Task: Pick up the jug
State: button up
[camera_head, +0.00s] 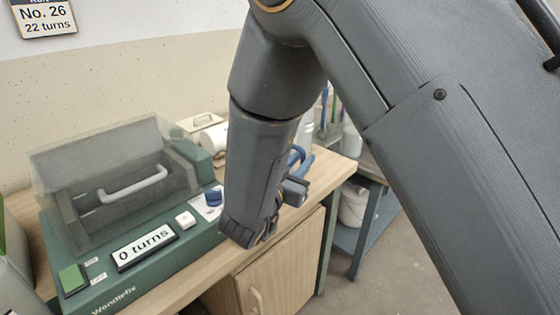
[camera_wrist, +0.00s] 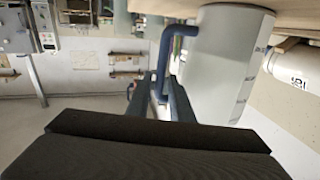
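The jug (camera_wrist: 225,65) is a pale grey-white cylinder with a blue handle; in the wrist view it is at upper right, inverted with the tabletop above it. Its blue handle (camera_wrist: 166,45) reaches down between the two fingers of my gripper (camera_wrist: 161,80). The fingers stand on either side of the handle with a small gap, so my gripper looks open around it. In the head view, my gripper (camera_head: 292,188) is partly hidden by my arm.
A green machine (camera_head: 150,250) with a clear cover and a "0 turns" display fills the left of the wooden bench (camera_head: 327,172). A cupboard door (camera_head: 285,270) is below. A shelf with a white bucket (camera_head: 353,204) stands to the right. Floor at lower right is clear.

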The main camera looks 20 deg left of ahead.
jog(key=w, duration=0.4)
jog(key=shift+w+d, duration=0.35)
jog(key=shift+c, duration=0.3)
grip_shut()
dwell(0.8)
